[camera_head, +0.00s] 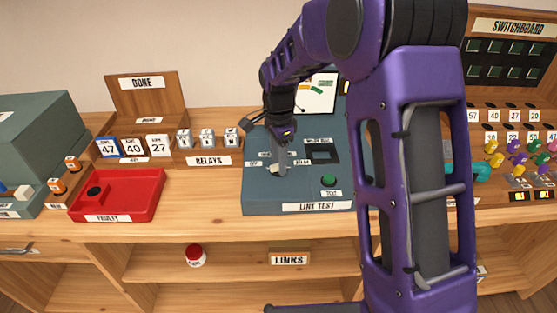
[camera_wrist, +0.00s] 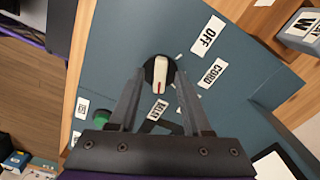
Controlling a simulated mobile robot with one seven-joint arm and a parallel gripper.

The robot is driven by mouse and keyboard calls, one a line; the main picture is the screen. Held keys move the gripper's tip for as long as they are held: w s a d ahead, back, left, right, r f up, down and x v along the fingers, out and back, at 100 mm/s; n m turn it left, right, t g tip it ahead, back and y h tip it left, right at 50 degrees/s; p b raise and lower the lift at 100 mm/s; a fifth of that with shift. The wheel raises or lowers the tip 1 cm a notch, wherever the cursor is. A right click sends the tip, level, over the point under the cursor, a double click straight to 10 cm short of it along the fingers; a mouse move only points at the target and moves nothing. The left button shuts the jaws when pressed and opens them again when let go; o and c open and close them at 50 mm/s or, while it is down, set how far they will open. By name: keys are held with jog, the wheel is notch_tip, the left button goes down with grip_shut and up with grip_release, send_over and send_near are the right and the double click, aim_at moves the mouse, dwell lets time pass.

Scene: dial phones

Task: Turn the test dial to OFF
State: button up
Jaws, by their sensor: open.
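The test dial (camera_wrist: 160,72) is a white bar knob on a round black base, set in the blue-grey LINK TEST panel (camera_wrist: 120,35). A red mark shows at the knob's lower end in the wrist view, towards the RELAY label (camera_wrist: 157,110). The OFF label (camera_wrist: 207,36) and CORD label (camera_wrist: 213,74) lie to the dial's right. My gripper (camera_wrist: 161,77) is open, with one fingertip on each side of the dial; I cannot tell whether they touch it. In the head view my gripper (camera_head: 279,170) is down at the panel and partly hides the dial.
A green TEST button (camera_head: 328,180) and a dark recess (camera_head: 322,152) are on the same panel. A gauge (camera_head: 318,92) stands behind. Left are a relay rack (camera_head: 208,157) and a red FAULTY tray (camera_head: 117,216). A switchboard (camera_head: 513,60) stands right, partly behind my arm.

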grip_shut()
